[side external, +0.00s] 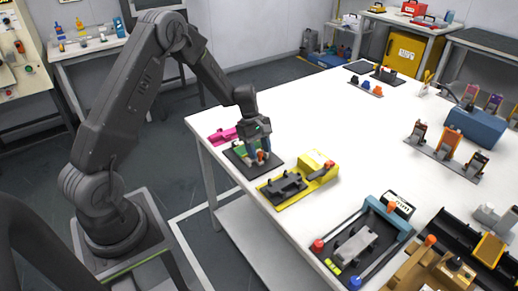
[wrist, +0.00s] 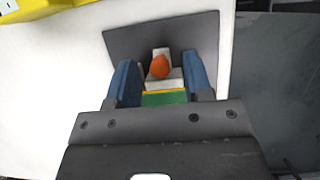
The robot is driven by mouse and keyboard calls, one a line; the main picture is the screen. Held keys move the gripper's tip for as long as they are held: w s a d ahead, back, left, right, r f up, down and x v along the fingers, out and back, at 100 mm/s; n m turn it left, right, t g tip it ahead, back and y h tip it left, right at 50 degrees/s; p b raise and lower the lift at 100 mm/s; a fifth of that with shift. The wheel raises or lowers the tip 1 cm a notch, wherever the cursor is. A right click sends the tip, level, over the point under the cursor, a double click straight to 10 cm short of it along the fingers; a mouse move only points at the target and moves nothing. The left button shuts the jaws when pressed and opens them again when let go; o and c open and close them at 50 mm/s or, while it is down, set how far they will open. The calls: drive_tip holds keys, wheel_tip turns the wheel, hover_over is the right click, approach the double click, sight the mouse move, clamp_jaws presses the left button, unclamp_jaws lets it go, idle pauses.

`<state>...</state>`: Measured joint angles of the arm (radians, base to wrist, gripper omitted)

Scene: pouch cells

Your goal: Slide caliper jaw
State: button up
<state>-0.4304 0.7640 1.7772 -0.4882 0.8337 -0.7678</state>
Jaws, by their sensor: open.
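The caliper-like piece shows in the wrist view as a pale stepped block (wrist: 163,78) with an orange knob (wrist: 159,67) and a green part with a yellow edge (wrist: 165,98). It sits at a dark square mat (wrist: 130,38); the mat also shows near the table's left edge in the side external view (side external: 273,162). My gripper (wrist: 161,78) is open, with one blue finger on each side of the pale block and knob. Gaps show between the fingers and the knob. In the side external view my gripper (side external: 259,158) points down over the mat and hides much of the piece.
A yellow fixture with a dark block (side external: 318,166) stands close to the mat on the right. A magenta part (side external: 222,135) lies just behind it. A blue-railed fixture (side external: 357,250) is at the front. The white table's middle (side external: 330,120) is clear.

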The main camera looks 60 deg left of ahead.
sight(264, 168)
drive_tip(key=shift+c, duration=0.3)
clamp_jaws()
drive_tip(key=shift+d, duration=1.55)
drive_tip(key=shift+o, duration=0.3)
unclamp_jaws()
